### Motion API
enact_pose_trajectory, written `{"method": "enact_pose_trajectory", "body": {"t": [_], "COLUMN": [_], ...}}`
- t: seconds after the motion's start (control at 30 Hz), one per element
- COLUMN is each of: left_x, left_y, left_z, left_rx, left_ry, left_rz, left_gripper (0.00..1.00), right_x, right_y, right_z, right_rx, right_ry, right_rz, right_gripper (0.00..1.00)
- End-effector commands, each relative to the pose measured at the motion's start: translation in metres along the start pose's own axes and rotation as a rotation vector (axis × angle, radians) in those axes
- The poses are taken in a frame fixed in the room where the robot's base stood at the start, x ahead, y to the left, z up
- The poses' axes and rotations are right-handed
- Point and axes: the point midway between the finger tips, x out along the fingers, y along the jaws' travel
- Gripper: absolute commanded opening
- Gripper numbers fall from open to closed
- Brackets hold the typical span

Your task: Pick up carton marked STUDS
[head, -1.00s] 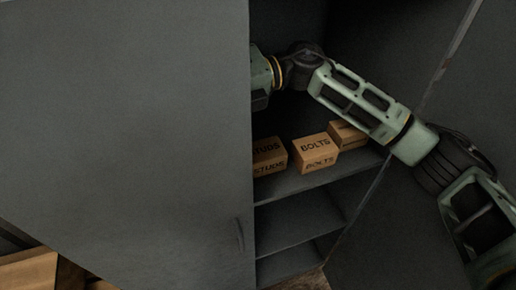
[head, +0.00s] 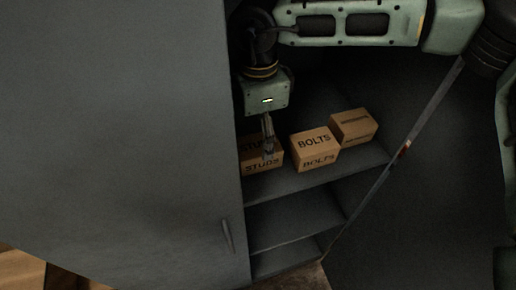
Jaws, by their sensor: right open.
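The carton marked STUDS (head: 261,167) is a brown box on a cabinet shelf, at the left of a row of cartons. The cabinet door's edge cuts off its left side. My right gripper (head: 268,150) points down in front of or over the STUDS carton, and its fingers overlap the carton's top and front. It is open. I cannot tell whether the fingers touch the carton. My left gripper is not in view.
A carton marked BOLTS (head: 315,150) stands just right of the STUDS carton, with another carton (head: 354,126) behind it. The grey cabinet door (head: 115,130) with a handle (head: 227,236) fills the left. Lower shelves (head: 290,219) look empty. A brown box (head: 20,270) is at bottom left.

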Motion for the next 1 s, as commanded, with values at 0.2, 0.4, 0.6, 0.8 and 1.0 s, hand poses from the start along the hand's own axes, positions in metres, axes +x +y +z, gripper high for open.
{"method": "enact_pose_trajectory", "body": {"t": [0.2,0.4,0.6,0.8,1.0], "left_x": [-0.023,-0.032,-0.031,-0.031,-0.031], "left_y": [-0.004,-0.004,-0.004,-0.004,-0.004], "left_z": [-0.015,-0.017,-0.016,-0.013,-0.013], "left_rx": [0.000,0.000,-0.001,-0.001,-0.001], "left_ry": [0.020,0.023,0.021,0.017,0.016], "left_rz": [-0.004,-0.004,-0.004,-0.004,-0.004], "left_gripper": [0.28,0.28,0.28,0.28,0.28], "right_x": [0.021,0.048,0.054,0.053,0.053], "right_y": [0.001,0.001,0.001,0.001,0.001], "right_z": [0.002,0.003,0.003,0.003,0.003], "right_rx": [-0.001,0.001,0.001,0.001,0.002], "right_ry": [-0.001,-0.004,-0.005,-0.005,-0.005], "right_rz": [0.004,0.003,0.000,0.000,0.001], "right_gripper": [0.77,0.77,0.77,0.66,0.49]}}
